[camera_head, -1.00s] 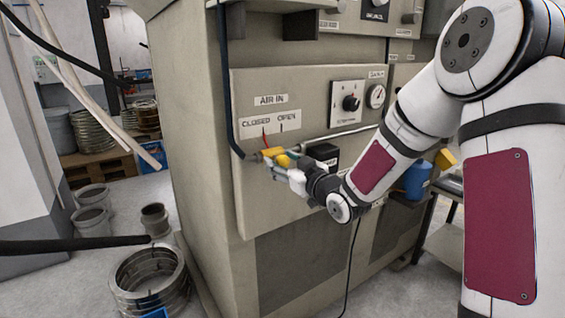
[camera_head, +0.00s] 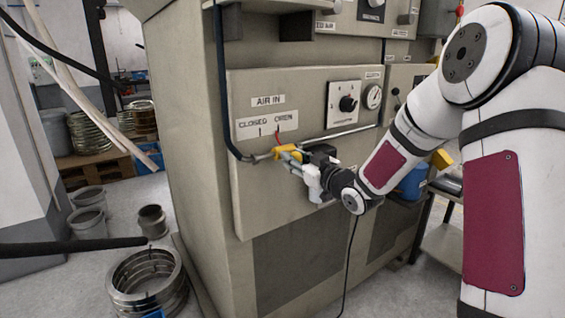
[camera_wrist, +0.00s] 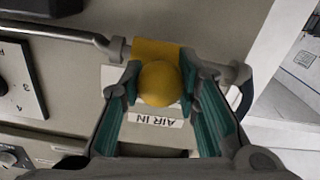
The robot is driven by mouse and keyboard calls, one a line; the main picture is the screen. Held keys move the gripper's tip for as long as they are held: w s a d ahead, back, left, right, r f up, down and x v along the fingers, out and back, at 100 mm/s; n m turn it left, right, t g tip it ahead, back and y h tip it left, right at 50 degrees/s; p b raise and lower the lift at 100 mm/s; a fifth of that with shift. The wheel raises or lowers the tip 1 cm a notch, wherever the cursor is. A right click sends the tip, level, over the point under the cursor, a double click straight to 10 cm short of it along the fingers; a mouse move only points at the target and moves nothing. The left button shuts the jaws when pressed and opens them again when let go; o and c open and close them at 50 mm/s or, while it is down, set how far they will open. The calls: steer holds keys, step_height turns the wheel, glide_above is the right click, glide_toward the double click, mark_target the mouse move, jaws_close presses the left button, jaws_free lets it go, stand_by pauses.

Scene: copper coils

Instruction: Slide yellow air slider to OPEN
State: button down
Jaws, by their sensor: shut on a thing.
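The yellow air slider (camera_head: 286,149) sits on a horizontal metal rod on the front panel of a beige machine. Its thin red pointer (camera_head: 277,138) stands under the OPEN side of the CLOSED/OPEN label (camera_head: 266,125). In the wrist view the slider has a yellow block (camera_wrist: 155,49) on the rod and a round yellow knob (camera_wrist: 160,84). My gripper (camera_head: 294,160) is at the slider from the front right. In the wrist view its green-padded fingers (camera_wrist: 160,80) are closed on either side of the knob. Part of the slider is hidden behind the fingers in the head view.
An AIR IN label (camera_head: 267,101) is above the slider. A black dial (camera_head: 348,103) and a round gauge (camera_head: 374,97) sit to the right on the panel. A dark hose (camera_head: 223,100) runs down to the rod's left end. Coils and buckets stand on the floor at left.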

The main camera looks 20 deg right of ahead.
steer(key=shift+w+d, duration=0.2)
steer(key=shift+d, duration=0.45)
steer(key=c, duration=1.2)
jaws_free()
steer(key=shift+d, duration=0.1)
steer(key=v, duration=1.2)
